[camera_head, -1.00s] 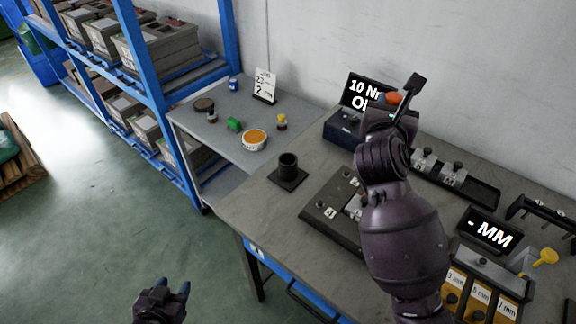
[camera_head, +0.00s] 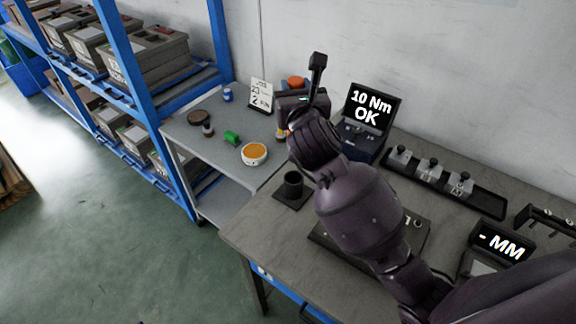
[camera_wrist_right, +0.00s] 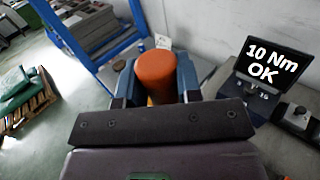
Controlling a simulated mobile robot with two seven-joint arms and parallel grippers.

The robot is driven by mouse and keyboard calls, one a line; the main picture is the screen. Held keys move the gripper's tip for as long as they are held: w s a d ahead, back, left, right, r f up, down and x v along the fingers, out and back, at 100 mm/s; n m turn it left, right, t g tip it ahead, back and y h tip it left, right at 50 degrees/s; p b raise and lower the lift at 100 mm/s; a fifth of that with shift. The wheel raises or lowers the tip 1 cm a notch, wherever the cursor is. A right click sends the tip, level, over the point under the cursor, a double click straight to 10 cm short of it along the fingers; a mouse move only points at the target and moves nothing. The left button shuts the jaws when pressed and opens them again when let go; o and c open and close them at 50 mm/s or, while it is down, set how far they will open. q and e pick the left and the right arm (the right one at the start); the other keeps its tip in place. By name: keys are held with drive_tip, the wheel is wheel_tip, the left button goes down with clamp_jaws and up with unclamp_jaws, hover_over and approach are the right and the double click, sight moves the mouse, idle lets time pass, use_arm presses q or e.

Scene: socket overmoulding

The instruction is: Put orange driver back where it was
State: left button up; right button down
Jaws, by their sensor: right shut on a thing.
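The orange driver shows its orange rounded handle end (camera_wrist_right: 157,72) in the right wrist view, between the two fingers of my right gripper (camera_wrist_right: 156,84). My right gripper is shut on it. In the head view the gripper (camera_head: 299,98) is raised over the back of the bench, with a bit of the orange handle (camera_head: 297,82) showing behind it. The driver's shaft and tip are hidden. A black cup-shaped holder (camera_head: 293,184) on a square base stands on the bench below and left of my forearm; no driver is seen in it. My left gripper is out of view.
A display reading 10 Nm OK (camera_head: 368,112) stands right of the gripper. A blue shelf (camera_head: 140,80) stands left. My forearm covers part of a dark fixture plate (camera_head: 415,235).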

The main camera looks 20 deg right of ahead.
wheel_tip(320, 180, down, 13)
drive_tip(key=shift+b, duration=1.25)
wheel_tip(320, 180, down, 4)
drive_tip(key=shift+f+b, duration=0.1)
drive_tip(key=shift+b, duration=0.5)
drive_tip(key=shift+f, duration=0.2)
drive_tip(key=c, duration=0.8)
unclamp_jaws()
drive_tip(key=shift+c, duration=0.2)
drive_tip(key=shift+o, duration=0.3)
drive_tip(key=shift+r, duration=0.1)
